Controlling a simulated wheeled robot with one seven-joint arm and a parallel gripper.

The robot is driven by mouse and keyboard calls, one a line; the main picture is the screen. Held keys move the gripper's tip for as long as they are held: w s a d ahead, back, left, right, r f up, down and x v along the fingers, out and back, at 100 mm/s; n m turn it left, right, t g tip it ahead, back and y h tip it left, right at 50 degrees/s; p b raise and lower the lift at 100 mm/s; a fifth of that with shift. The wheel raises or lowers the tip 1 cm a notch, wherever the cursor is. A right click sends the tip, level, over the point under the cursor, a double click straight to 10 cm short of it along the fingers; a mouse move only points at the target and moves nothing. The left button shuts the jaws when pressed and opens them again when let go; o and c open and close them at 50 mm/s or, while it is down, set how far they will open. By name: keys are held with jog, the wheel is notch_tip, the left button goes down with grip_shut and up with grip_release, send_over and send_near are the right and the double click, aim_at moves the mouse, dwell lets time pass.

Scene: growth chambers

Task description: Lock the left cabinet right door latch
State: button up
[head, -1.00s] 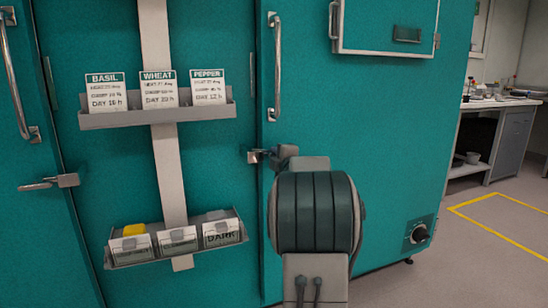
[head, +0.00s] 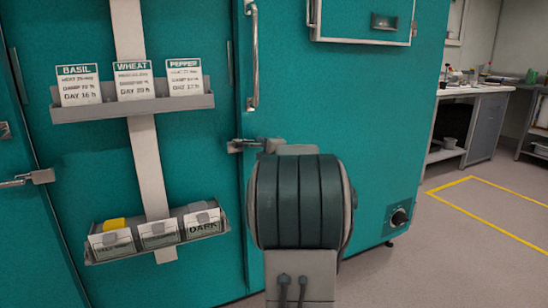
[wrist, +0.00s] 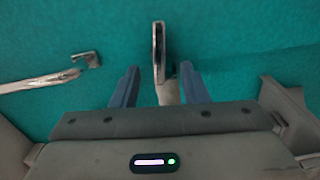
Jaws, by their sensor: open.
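The right door of the teal cabinet carries a grey metal latch (head: 237,146) below its long vertical handle (head: 252,60). The latch lies about level, its end pointing left across the door seam. In the wrist view the latch (wrist: 158,50) stands upright between the two blue fingers of my gripper (wrist: 158,85). The fingers are open, one on each side, with a visible gap to each. The lower end of the handle (wrist: 85,62) shows at the left of the wrist view. In the head view my arm hides the fingers and part of the latch.
A second latch (head: 28,179) is on the teal door at the far left. A card rack (head: 132,106) and a lower packet tray (head: 158,246) hang on the middle door. Floor at right is open, near a bench (head: 478,91).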

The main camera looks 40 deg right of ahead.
jog(key=p+v, duration=0.1)
jog(key=v, duration=0.8)
jog(key=shift+s, duration=0.2)
